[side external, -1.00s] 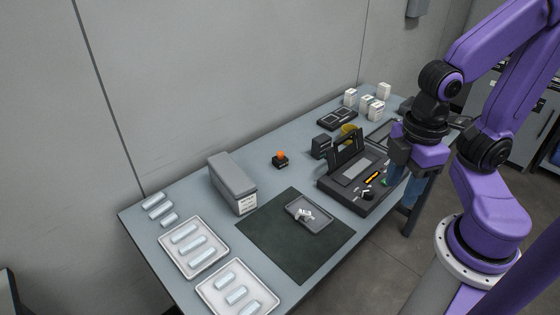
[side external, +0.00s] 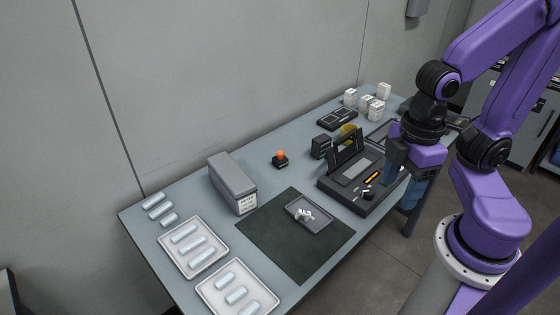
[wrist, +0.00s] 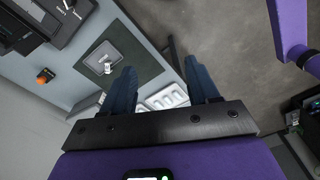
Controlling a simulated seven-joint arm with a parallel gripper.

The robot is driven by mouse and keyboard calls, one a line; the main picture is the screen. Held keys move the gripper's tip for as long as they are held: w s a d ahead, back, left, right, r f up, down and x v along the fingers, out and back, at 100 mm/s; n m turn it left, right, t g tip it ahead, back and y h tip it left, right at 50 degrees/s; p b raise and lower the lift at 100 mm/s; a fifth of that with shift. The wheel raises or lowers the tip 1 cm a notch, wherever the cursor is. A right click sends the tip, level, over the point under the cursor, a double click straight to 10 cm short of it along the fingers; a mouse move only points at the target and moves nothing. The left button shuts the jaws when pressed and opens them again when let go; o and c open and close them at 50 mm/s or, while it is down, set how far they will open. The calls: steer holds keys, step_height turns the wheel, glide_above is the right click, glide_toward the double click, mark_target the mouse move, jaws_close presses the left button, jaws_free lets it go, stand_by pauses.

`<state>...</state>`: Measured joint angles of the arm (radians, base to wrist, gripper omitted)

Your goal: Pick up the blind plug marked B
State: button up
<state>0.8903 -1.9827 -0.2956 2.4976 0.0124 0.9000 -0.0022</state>
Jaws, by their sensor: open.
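No marking B is legible in either view, so I cannot tell which piece is the blind plug marked B. Small whitish pieces (side external: 304,214) lie in a small grey tray (side external: 319,224) on the dark mat (side external: 272,238); they also show in the wrist view (wrist: 107,67). Several pale cylinders (side external: 191,246) lie in two white trays and beside them. My gripper (side external: 406,194) is open and empty, at the right edge of the table beside the black splicer (side external: 340,193). In the wrist view its two blue fingers (wrist: 160,66) are spread apart.
A grey box with a label (side external: 230,182) stands behind the mat. A small black item with an orange top (side external: 281,159) is near the table's middle. White boxes (side external: 367,102) stand at the far end. The splicer's raised lid (side external: 346,149) sticks up. Bare tabletop lies around the orange item.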

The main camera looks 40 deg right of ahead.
steer(key=w+a+f+m+t+y, duration=0.15)
steer(key=w+a+m, duration=0.25)
steer(key=w+a, duration=0.5)
steer(key=w+a+f+m+t+y, duration=0.1)
steer(key=w+a+m+t+y, duration=0.15)
steer(key=w+a, duration=0.65)
steer(key=w+d+f+m+t, duration=0.2)
steer(key=w+m, duration=0.2)
steer(key=w, duration=0.7)
steer(key=w+d+f+m+t+h, duration=0.2)
steer(key=w+d+m, duration=0.1)
steer(key=w, duration=0.4)
steer(key=m+g+h, duration=0.1)
steer(key=m+h, duration=0.9)
steer(key=h, duration=0.3)
glide_above(280, 153)
steer(key=s+a, duration=0.1)
steer(key=a, duration=0.1)
step_height(280, 153, down, 10)
steer(key=shift+s+f, duration=0.15)
steer(key=shift+f, duration=2.5)
steer(key=shift+f+x, duration=0.15)
steer(key=shift+x, duration=1.15)
steer(key=shift+f+x, duration=0.2)
steer(key=shift+x, duration=1.15)
steer(key=shift+s+a, duration=0.1)
steer(key=shift+a, duration=0.1)
jaws_close()
